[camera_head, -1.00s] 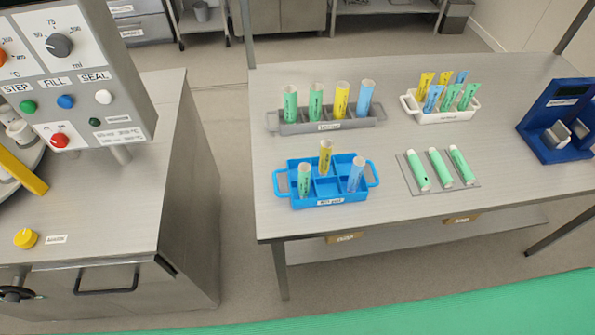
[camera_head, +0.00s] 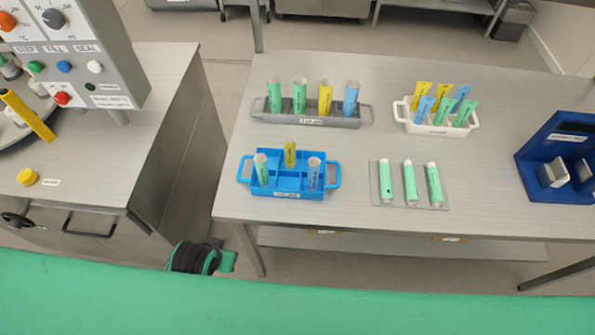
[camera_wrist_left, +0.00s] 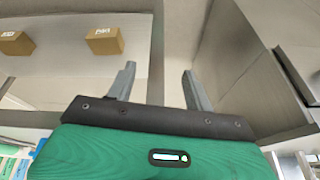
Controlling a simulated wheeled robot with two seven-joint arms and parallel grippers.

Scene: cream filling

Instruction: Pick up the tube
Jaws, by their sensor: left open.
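Green, yellow and blue tubes stand upright in a grey rack (camera_head: 312,122) at the back of the table. A blue basket (camera_head: 290,184) in front of it holds a green tube (camera_head: 262,170), a yellow tube (camera_head: 290,152) and a blue-grey tube (camera_head: 313,174). Three green tubes (camera_head: 410,183) lie on a flat plate to the right. My left gripper shows in the left wrist view (camera_wrist_left: 160,88) with its two fingers apart and nothing between them. In the head view, part of my left arm (camera_head: 195,258) shows below the table's front edge. My right gripper is not in view.
A white rack (camera_head: 437,128) of coloured tubes stands at the back right, and a blue device (camera_head: 560,158) at the far right. A machine with buttons (camera_head: 75,60) stands on the left counter. A floor gap separates counter and table. Boxes (camera_wrist_left: 104,40) show in the left wrist view.

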